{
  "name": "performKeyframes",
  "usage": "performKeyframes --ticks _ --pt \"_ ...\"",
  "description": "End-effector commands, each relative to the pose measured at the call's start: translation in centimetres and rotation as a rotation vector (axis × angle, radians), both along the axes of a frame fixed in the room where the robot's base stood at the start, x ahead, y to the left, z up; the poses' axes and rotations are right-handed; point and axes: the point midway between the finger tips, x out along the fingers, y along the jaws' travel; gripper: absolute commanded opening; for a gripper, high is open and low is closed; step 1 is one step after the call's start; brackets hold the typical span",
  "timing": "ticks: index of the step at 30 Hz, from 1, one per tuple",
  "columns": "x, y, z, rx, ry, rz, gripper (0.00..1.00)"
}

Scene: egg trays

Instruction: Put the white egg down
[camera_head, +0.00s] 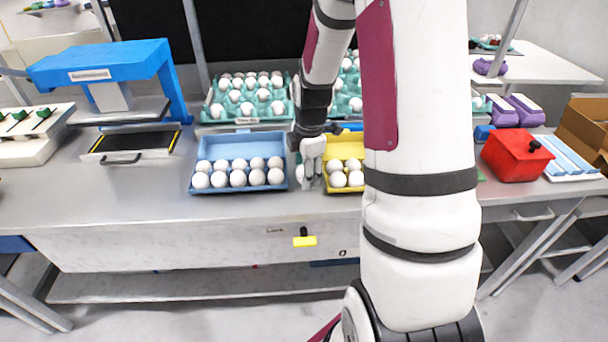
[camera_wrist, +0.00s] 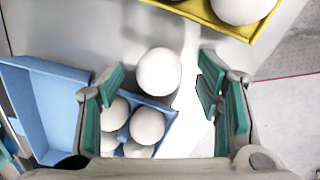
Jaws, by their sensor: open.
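A single white egg (camera_wrist: 158,72) shows between my gripper's spread fingers in the wrist view, apart from both pads. In the head view the white egg (camera_head: 300,173) is partly hidden by my gripper (camera_head: 312,178), in the gap between the blue egg carton (camera_head: 240,148) and the yellow egg carton (camera_head: 343,136). The egg appears to rest on the steel table, close to the blue carton's edge; exact contact is hard to tell. My gripper is open, with green pads either side of the egg in the wrist view (camera_wrist: 160,90).
The blue carton holds several white eggs, and the yellow carton holds several more, partly behind my arm. Teal egg trays (camera_head: 215,112) stand behind. A blue press-like device (camera_head: 110,65) is at left, and a red box (camera_head: 515,157) at right. The table's front left is clear.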

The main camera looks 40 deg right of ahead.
Motion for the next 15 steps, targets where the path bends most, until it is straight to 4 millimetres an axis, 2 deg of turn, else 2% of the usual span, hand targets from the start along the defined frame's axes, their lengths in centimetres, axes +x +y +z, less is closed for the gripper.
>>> performKeyframes --ticks 4,13,15 --pt "0.3 0.0 -1.7 0.001 0.001 0.002 0.59" --pt "0.4 -0.1 -2.1 -0.001 -0.002 0.0 0.59" --pt "0.4 -0.1 -2.1 0.0 -0.001 0.0 0.44"
